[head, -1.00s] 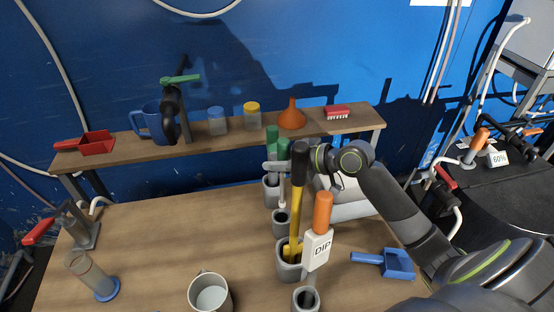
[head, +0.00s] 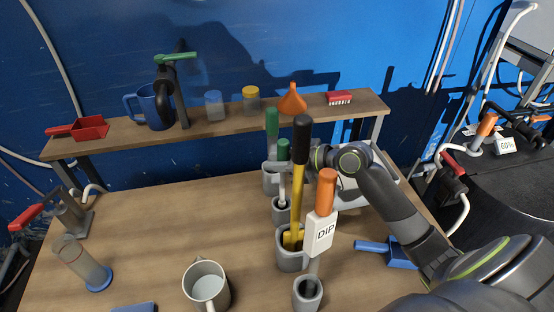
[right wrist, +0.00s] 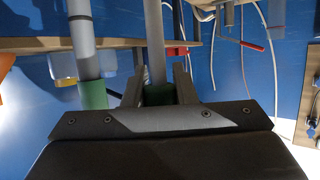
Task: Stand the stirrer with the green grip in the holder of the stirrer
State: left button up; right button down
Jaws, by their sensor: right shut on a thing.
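My right gripper (head: 281,165) is shut on the green grip (head: 284,150) of a stirrer with a thin pale rod. The stirrer is upright, and its rod runs down to the mouth of a small grey holder (head: 281,210); how deep it sits cannot be told. The right wrist view shows the fingers (right wrist: 158,85) on both sides of this green grip. A second, taller green-gripped tool (head: 272,122) with a thicker shaft stands in the holder behind (head: 270,182). My left gripper is not in view.
Close in front stand a black-and-yellow tool (head: 299,180) in a grey holder (head: 289,262) and an orange-gripped tool (head: 327,190) with a "DIP" tag above another holder (head: 307,295). A blue scoop (head: 400,252) lies right, a mug (head: 205,285) stands front. The table's left middle is clear.

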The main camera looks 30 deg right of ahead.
jog(key=shift+f+b, duration=2.25)
jog(key=shift+f, duration=0.55)
jog(key=c, duration=1.1)
grip_release()
jog(key=shift+s+d, duration=0.1)
jog(key=p+v, duration=0.3)
jog(key=v, duration=1.4)
